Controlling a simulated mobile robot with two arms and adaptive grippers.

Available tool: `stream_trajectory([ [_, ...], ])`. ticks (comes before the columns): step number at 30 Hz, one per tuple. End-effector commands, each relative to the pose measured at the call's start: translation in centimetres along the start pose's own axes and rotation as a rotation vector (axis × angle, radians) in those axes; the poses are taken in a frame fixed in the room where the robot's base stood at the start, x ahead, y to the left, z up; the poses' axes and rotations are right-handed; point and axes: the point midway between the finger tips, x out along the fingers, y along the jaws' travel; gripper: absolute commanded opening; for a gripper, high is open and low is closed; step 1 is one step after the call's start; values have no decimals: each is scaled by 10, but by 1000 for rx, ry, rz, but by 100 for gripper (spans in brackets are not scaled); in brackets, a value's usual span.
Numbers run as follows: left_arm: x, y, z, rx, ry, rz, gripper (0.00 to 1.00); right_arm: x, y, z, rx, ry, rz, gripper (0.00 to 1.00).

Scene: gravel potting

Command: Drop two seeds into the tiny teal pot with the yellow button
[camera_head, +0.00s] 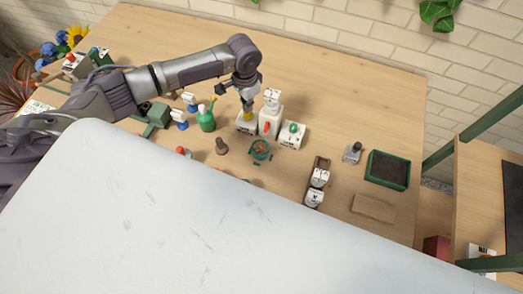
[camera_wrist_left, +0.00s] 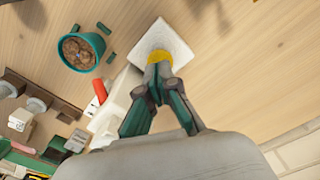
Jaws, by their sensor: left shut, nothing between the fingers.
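The tiny teal pot (camera_head: 260,150) stands on the table, with brown lumpy material inside; it also shows in the left wrist view (camera_wrist_left: 99,44). I cannot pick out single seeds in it. The yellow button (camera_head: 248,115) sits on top of a small white box (camera_head: 243,128) behind and left of the pot. The button also shows in the left wrist view (camera_wrist_left: 158,57). My left gripper (camera_head: 247,108) is shut and empty, pointing down with its fingertips at the button. I cannot tell whether they press it. My right gripper is in neither view.
A taller white unit with a red-orange button (camera_head: 267,127) and a white box with a green button (camera_head: 293,127) stand beside the yellow one. A dark green tray (camera_head: 388,169) lies far right.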

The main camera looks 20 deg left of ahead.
Motion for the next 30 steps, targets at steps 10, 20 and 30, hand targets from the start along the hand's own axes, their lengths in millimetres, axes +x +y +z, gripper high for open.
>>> stream_trajectory([
  [10,8,0,0,0,0,0,0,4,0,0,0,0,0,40],
  [20,17,0,0,-1,0,0,0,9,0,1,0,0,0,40],
  [30,28,0,0,-1,0,0,0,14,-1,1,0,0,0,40],
])
